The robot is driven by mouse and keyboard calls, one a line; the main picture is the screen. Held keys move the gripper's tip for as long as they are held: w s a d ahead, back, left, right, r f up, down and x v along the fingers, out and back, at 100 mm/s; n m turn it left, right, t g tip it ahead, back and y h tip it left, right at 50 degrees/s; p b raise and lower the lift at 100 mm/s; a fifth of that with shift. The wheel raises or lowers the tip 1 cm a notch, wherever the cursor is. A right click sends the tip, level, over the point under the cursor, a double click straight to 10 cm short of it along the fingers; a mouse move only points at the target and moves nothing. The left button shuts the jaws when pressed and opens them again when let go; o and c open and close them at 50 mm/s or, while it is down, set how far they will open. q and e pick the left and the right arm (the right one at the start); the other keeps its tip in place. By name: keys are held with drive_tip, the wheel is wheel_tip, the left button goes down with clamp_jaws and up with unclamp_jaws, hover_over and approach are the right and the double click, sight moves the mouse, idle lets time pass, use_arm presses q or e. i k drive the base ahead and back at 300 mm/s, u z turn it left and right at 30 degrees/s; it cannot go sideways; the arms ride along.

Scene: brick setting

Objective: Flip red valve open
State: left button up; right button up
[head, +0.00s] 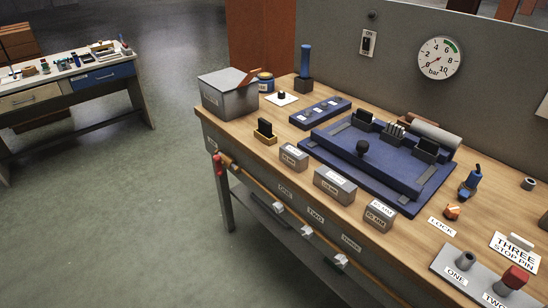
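The red valve (218,166) is at the front left corner of the wooden workbench (385,236), at the left end of a copper-coloured pipe (262,190) that runs along the bench's front. Its red part looks upright, roughly across the pipe, but it is too small to tell its exact setting. Neither of my grippers is in view.
Several pale fittings (307,231) sit along the pipe. A grey lidded box (228,95) stands on the bench above the valve. A blue fixture (380,165) and labelled grey blocks (334,184) cover the bench's middle. The floor (130,220) left of the bench is clear.

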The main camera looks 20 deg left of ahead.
sight(217, 159)
drive_tip(key=u, duration=0.55)
drive_tip(key=k, duration=0.65)
drive_tip(key=u, duration=0.85)
drive_tip(key=i, duration=1.4)
drive_tip(key=z, duration=0.8)
drive_tip(key=i, duration=0.3)
drive_tip(key=z, duration=0.25)
